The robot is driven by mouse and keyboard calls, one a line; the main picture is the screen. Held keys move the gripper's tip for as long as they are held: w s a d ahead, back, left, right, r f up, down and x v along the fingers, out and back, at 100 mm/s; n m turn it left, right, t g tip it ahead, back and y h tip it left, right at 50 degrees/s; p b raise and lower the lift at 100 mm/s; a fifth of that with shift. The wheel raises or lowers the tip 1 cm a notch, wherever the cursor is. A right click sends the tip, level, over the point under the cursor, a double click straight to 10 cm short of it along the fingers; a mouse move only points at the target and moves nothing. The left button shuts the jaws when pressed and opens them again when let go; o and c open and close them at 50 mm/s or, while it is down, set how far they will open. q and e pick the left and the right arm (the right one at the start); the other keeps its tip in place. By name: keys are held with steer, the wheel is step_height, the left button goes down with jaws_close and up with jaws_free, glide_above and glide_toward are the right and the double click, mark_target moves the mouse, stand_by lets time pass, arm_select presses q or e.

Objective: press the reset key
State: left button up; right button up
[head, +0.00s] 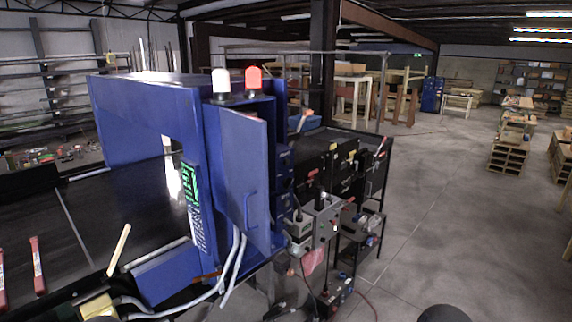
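A blue metal detector arch (135,95) stands over a black conveyor belt (105,215). On its near face is a narrow control panel with a lit green display (189,184). Below the display is a light keypad strip (197,229) with small keys. The keys are too small to tell which one is the reset key. Neither of my grippers shows in the head view.
A blue cabinet door (244,180) stands ajar right of the panel. A white lamp (221,83) and a red lamp (252,80) top the cabinet. Pale hoses (232,265) hang below. A cluttered cart (320,225) stands right; floor (450,220) beyond is clear.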

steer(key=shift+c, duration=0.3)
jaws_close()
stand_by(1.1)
